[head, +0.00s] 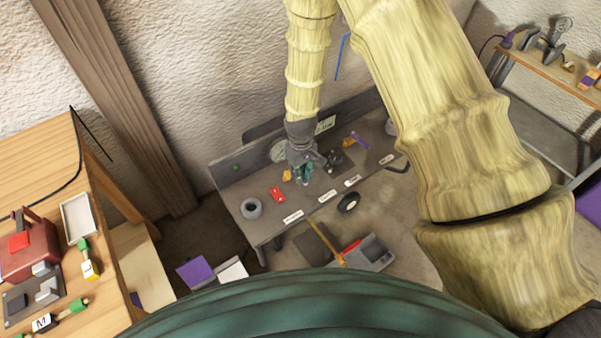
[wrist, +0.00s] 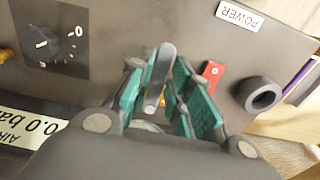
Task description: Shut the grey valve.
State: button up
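The grey valve's lever (wrist: 160,80) stands between my gripper's teal finger pads in the wrist view, slanting from upper right to lower left. A little yellow shows beside it, low between the fingers. My gripper (wrist: 168,92) is open around the lever, with the pads apart on both sides. I cannot tell whether a pad touches the lever. In the head view my gripper (head: 304,177) is low over the bench panel and hides most of the valve. A white sign (wrist: 30,128) reads "AIR" and "0.0 ba", partly cut off.
A dark rotary knob (wrist: 50,42) on a black plate is close by. A red piece (wrist: 212,74) and a grey ring (wrist: 262,95) lie on the other side. A wooden table (head: 45,150) stands left.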

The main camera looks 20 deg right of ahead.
jog(key=shift+o, duration=1.1)
notch_tip(320, 180, up, 12)
dwell(0.4)
jog(key=shift+m, duration=0.5)
jog(key=s+f, duration=0.2)
jog(key=f, duration=0.1)
jog(key=s+d+f, duration=0.1)
jog(key=s+f, duration=0.5)
jog(key=f, duration=0.1)
jog(key=shift+s+d, duration=0.2)
jog(key=shift+d, duration=0.15)
jog(key=s+d+f+m, duration=0.1)
jog(key=s+f, duration=0.2)
jog(key=s, duration=0.5)
jog(key=s+d+f+m, duration=0.1)
jog(key=s+f, duration=0.3)
jog(key=s, duration=0.5)
jog(key=s+d+f+m, duration=0.1)
jog(key=s+f, duration=0.3)
jog(key=s, duration=0.5)
jog(key=shift+s+d+f, duration=0.15)
jog(key=shift+d, duration=0.2)
